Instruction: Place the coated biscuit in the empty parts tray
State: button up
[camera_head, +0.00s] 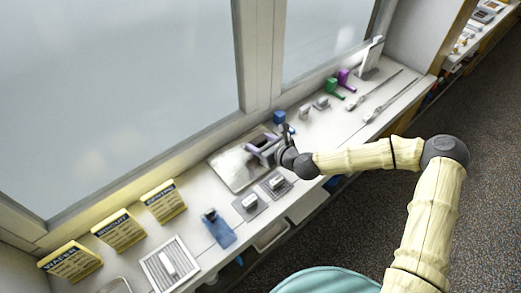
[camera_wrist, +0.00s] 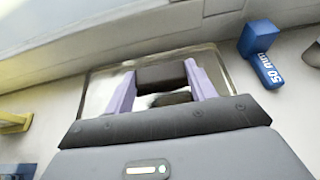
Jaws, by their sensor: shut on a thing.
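My gripper (camera_head: 262,146) is over a shiny metal tray (camera_head: 222,166) on the white counter by the window. In the wrist view its two lilac fingers (camera_wrist: 160,82) are shut on a dark brown block, the coated biscuit (camera_wrist: 161,76). The biscuit lies crosswise between the fingertips. The tray also shows in the wrist view (camera_wrist: 98,92), with its rim behind and to both sides of the fingers. A second dark patch lies below the biscuit between the fingers; I cannot tell whether it is a shadow, a reflection or another piece. Whether the biscuit touches the tray is unclear.
A blue block (camera_wrist: 258,38) with lettering stands right of the tray. Grey plates (camera_head: 250,206) with pale pieces, a blue item (camera_head: 218,228) and a wire rack (camera_head: 155,265) lie nearer. Yellow signs (camera_head: 120,231) stand at left. Green (camera_head: 334,88) and purple items stand farther along.

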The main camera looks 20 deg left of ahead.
jog(key=shift+f, duration=1.9)
jog(key=shift+f, duration=0.1)
jog(key=o, duration=0.8)
jog(key=shift+c, duration=0.2)
jog(key=b+v, duration=0.1)
jog(key=v, duration=1.1)
jog(key=shift+a, duration=0.1)
